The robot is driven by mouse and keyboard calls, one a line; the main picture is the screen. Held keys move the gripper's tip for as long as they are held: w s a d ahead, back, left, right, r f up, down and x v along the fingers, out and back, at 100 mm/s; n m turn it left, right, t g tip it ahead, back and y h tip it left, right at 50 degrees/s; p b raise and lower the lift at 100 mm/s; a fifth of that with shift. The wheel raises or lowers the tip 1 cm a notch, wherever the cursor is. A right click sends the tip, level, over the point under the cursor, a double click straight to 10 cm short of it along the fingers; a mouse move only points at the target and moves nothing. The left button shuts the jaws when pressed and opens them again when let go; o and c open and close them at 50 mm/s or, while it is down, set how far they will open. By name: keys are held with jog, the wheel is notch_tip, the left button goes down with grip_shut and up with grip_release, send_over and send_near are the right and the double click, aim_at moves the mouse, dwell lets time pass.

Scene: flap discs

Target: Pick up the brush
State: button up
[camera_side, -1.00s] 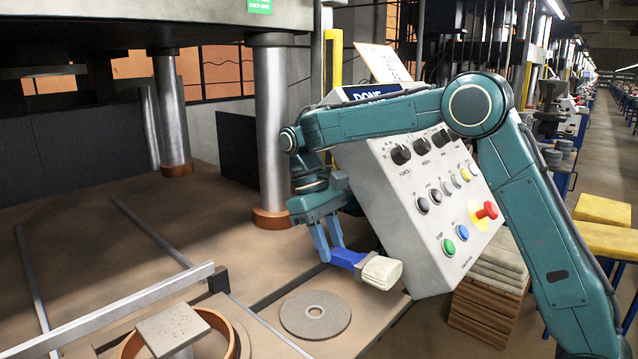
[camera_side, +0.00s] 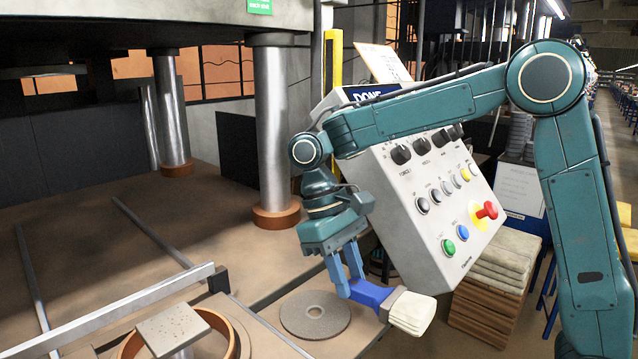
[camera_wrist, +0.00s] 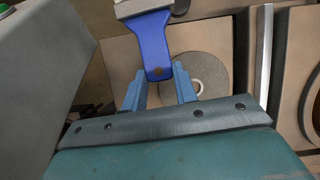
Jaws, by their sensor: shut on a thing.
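The brush has a blue handle (camera_side: 369,293) and pale bristles (camera_side: 412,312). My gripper (camera_side: 347,287) is shut on the blue handle and holds the brush above the table, with the bristles pointing right and slightly down in the side view. In the wrist view the blue handle (camera_wrist: 154,45) lies between the two fingers of my gripper (camera_wrist: 158,82), and the brush head (camera_wrist: 140,7) is cut off by the top edge.
A grey disc (camera_side: 315,314) lies on the table below and left of the brush. The control box (camera_side: 435,205) with buttons stands close behind my gripper. Stacked cloths (camera_side: 500,265) sit at right. An orange ring (camera_side: 226,325) with a square plate (camera_side: 172,328) is at lower left.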

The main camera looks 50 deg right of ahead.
jog(key=s+a, duration=0.1)
jog(key=s, duration=0.1)
jog(key=s+a, duration=0.1)
jog(key=s, duration=0.1)
jog(key=s+a, duration=0.2)
jog(key=shift+w, duration=0.2)
dwell(0.4)
jog(key=w+a+r+n+t+y, duration=0.35)
jog(key=w+a+r+t, duration=0.45)
jog(key=w+a+r, duration=0.5)
jog(key=w+a+r+n+t+y, duration=0.1)
jog(key=w+a+r+y, duration=0.1)
jog(key=r, duration=0.6)
jog(key=w+a+r+n+t+y, duration=0.2)
jog(key=a+r+y, duration=0.2)
jog(key=r, duration=0.5)
jog(key=shift+a+r, duration=0.2)
jog(key=shift+a, duration=0.35)
jog(key=shift+f+n, duration=0.15)
jog(key=shift+n, duration=0.1)
jog(key=shift+f, duration=2.35)
